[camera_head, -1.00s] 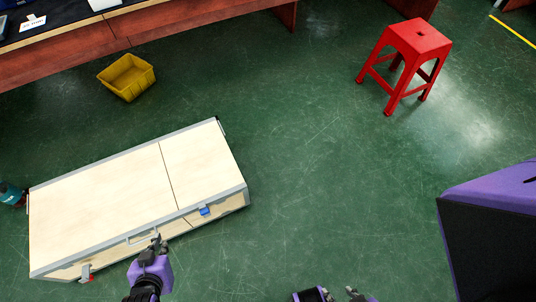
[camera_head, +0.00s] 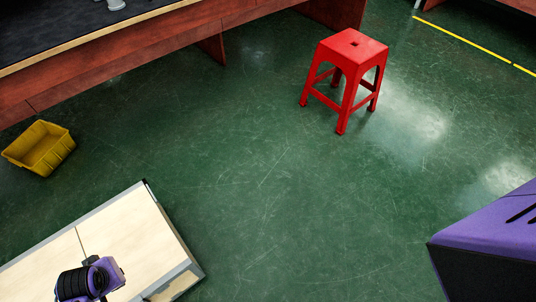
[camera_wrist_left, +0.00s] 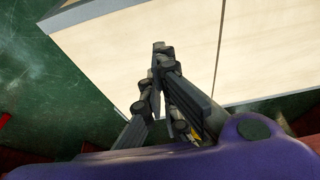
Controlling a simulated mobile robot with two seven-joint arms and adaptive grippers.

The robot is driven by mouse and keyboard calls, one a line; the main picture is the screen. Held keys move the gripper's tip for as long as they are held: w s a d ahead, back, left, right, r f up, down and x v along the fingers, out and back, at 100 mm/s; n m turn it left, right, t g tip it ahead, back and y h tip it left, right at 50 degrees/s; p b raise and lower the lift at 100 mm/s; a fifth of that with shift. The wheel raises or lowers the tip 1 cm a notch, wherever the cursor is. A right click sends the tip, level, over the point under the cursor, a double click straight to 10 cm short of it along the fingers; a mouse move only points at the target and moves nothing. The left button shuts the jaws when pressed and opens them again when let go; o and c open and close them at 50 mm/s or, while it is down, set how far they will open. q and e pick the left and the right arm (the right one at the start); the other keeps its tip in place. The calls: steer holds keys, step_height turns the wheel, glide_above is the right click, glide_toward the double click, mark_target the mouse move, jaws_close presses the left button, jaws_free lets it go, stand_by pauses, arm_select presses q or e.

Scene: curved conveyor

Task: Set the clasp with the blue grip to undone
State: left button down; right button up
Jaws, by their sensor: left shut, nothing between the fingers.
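The case (camera_head: 140,225) has pale wooden panels and grey metal edges, and lies at the lower left of the head view, cut off by the frame. Its pale panels also show in the wrist view (camera_wrist_left: 260,45). The clasp with the blue grip is not visible in either current view. My left gripper (camera_wrist_left: 158,52) is shut and empty, with its fingers in front of the panels in the wrist view. I cannot tell whether they touch the case. In the head view my left wrist covers part of the case's top. My right gripper is out of view.
A yellow bin (camera_head: 40,150) stands on the green floor at the left. A red stool (camera_head: 347,62) stands farther back. A long reddish-brown bench (camera_head: 130,50) runs along the back. The floor right of the case is clear.

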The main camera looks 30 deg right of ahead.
mark_target(135, 282)
arm_select(q)
steer(key=b+x, duration=0.1)
steer(key=x, duration=0.2)
steer(key=b+x, duration=0.2)
steer(key=x, duration=0.2)
steer(key=s+b+x, duration=0.1)
steer(key=b+x, duration=0.1)
steer(key=x, duration=0.1)
steer(key=shift+w+a+f, duration=0.1)
steer(key=shift+a+f, duration=0.1)
steer(key=shift+f, duration=0.25)
steer(key=s, duration=0.2)
steer(key=s+d, duration=0.1)
steer(key=shift+s+r, duration=0.2)
steer(key=shift+r, duration=0.1)
steer(key=shift+s, duration=0.25)
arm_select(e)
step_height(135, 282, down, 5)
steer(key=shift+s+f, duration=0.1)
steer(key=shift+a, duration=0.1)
arm_select(q)
steer(key=shift+r, duration=0.1)
steer(key=shift+s+d+r+t+p, duration=0.15)
steer(key=shift+s+t+p, duration=0.15)
steer(key=shift+s+p, duration=0.15)
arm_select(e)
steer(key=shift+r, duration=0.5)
